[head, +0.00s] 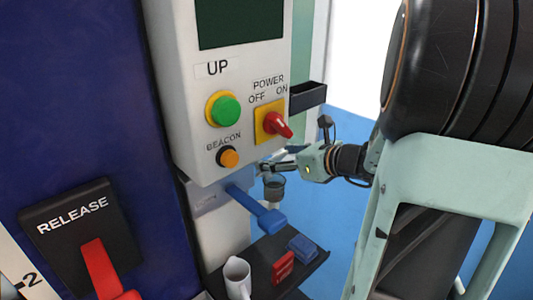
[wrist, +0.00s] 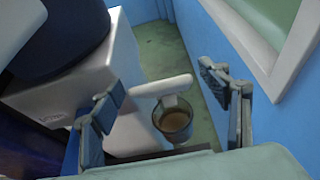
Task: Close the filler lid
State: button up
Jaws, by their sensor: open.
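The filler looks like a small dark-rimmed cup (head: 274,188) on the side of the white column below the control box. In the wrist view the cup (wrist: 172,124) is open at the top, with brown inside. A white rounded bar (wrist: 160,88) stands at its far rim; I cannot tell whether this is the lid. My gripper (head: 266,168) reaches in from the right, just above the cup and partly behind the control box. In the wrist view my gripper (wrist: 162,82) is open, its fingers apart on either side of the bar and cup, holding nothing.
The control box (head: 185,130) has a green button (head: 226,110), red power knob (head: 279,126) and orange beacon button (head: 229,158). A blue lever (head: 262,213) sticks out below. A dark shelf (head: 255,250) holds a white jug (head: 237,275), red block (head: 283,267) and blue block (head: 302,248).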

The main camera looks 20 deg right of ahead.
jog(key=shift+c, duration=0.7)
jog(key=c, duration=1.6)
jog(key=shift+f+b, duration=0.15)
jog(key=shift+b, duration=0.3)
